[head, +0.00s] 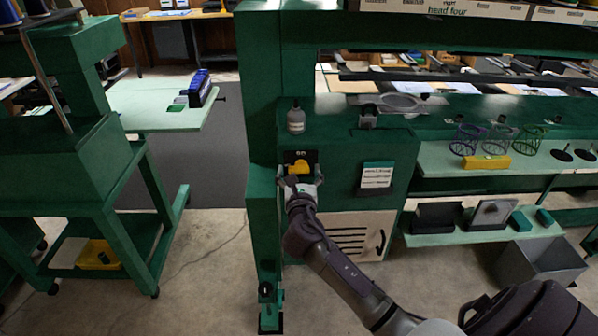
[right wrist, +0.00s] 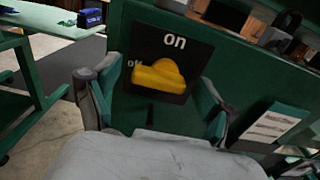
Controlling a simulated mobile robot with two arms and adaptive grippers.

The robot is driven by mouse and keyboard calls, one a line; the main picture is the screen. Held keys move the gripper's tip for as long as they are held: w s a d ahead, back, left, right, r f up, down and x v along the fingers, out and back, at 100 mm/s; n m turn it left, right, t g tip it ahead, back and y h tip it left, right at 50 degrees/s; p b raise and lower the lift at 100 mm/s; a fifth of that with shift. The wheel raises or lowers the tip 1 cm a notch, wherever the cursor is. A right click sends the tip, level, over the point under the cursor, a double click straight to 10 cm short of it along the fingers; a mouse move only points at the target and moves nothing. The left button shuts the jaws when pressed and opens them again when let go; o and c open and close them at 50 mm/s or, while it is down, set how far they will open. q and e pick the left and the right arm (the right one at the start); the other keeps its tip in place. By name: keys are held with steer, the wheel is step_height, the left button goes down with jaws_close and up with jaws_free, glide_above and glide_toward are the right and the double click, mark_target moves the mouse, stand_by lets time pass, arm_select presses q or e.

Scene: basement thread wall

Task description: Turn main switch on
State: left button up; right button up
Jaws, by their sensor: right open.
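The main switch (head: 298,168) is a yellow rotary knob on a black plate on the green machine's front. In the right wrist view the yellow knob (right wrist: 158,76) lies roughly sideways, its left end beside the word "off"; the word "on" stands above it. My right gripper (head: 302,181) is just in front of and below the knob in the head view. In the right wrist view its two fingers (right wrist: 152,92) are spread, one to each side of the plate, with nothing between them held. Contact with the knob is not visible. My left gripper is not in view.
A small grey bottle (head: 296,120) stands on the ledge above the switch. A white label (head: 377,176) is to its right, and a vented panel (head: 345,235) below. A green post (head: 262,200) rises close on the left. Open floor (head: 210,240) lies further left.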

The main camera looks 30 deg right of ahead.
steer(key=c, duration=1.2)
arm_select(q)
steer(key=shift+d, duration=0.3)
arm_select(e)
steer(key=shift+o, duration=0.2)
steer(key=shift+m, duration=0.4)
steer(key=m, duration=0.3)
steer(key=shift+s+r, duration=0.1)
steer(key=m, duration=0.4)
steer(key=shift+d+m, duration=0.15)
steer(key=shift+m, duration=0.15)
steer(key=m+b, duration=0.1)
steer(key=m, duration=0.3)
steer(key=shift+s+d+m, duration=0.1)
steer(key=shift+m, duration=0.2)
arm_select(q)
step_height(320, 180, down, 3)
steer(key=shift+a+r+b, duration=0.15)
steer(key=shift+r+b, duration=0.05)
steer(key=shift+b, duration=0.65)
arm_select(e)
steer(key=m, duration=0.4)
steer(key=shift+s+d+m, duration=0.1)
steer(key=shift+d+m, duration=0.05)
steer(key=shift+m, duration=0.55)
